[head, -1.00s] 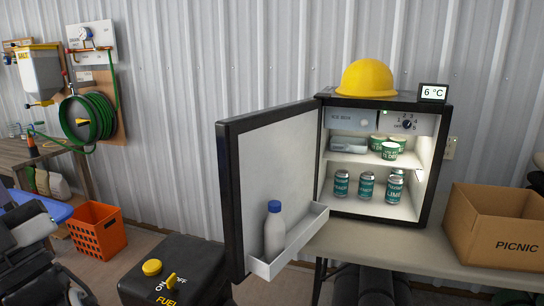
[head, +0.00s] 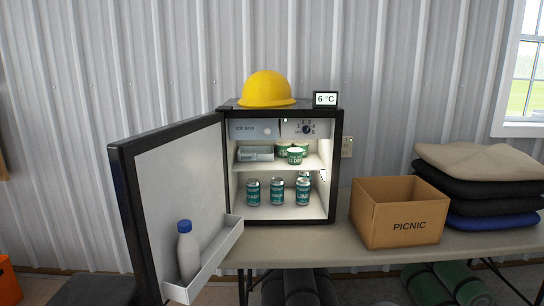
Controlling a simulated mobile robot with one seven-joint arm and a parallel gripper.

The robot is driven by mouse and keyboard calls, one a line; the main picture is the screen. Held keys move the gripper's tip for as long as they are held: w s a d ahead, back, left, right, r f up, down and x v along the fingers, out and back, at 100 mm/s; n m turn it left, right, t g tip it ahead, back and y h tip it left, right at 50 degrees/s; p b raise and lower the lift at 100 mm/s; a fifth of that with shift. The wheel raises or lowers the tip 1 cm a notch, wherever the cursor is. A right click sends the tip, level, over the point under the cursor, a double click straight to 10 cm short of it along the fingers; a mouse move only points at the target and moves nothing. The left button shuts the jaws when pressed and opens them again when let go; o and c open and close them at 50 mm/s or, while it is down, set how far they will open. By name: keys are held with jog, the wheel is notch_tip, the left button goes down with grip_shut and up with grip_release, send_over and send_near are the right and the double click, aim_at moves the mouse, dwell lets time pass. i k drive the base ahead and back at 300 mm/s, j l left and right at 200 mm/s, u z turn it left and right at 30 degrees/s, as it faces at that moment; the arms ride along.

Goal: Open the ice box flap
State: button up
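The ice box flap (head: 254,129) is a pale panel marked "ICE BOX" at the upper left inside a small black fridge (head: 336,170). It looks shut. The fridge door (head: 178,190) stands wide open to the left, with a bottle (head: 188,250) with a blue cap in its door shelf. A dial (head: 306,129) sits right of the flap. Below the flap, the upper shelf holds a grey container (head: 256,154) and several green-and-white tubs (head: 295,155). My gripper is not in view.
The fridge stands on a table (head: 300,257). Cans (head: 278,192) stand on its lower shelf. A yellow hard hat (head: 266,90) and a 6 °C display (head: 325,99) are on top. A PICNIC box (head: 399,213) and stacked cushions (head: 485,185) are to the right. The open door blocks the left side.

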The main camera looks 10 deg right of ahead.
aim_at(239, 129)
jog(key=i+l+u, duration=0.2)
jog(key=l, duration=0.3)
jog(key=l+u, duration=0.25)
jog(key=l, duration=0.25)
jog(key=i+l+u, duration=0.4)
jog(key=i+l, duration=0.2)
jog(key=l, duration=0.15)
jog(key=i+l, duration=0.3)
jog(key=l, duration=0.1)
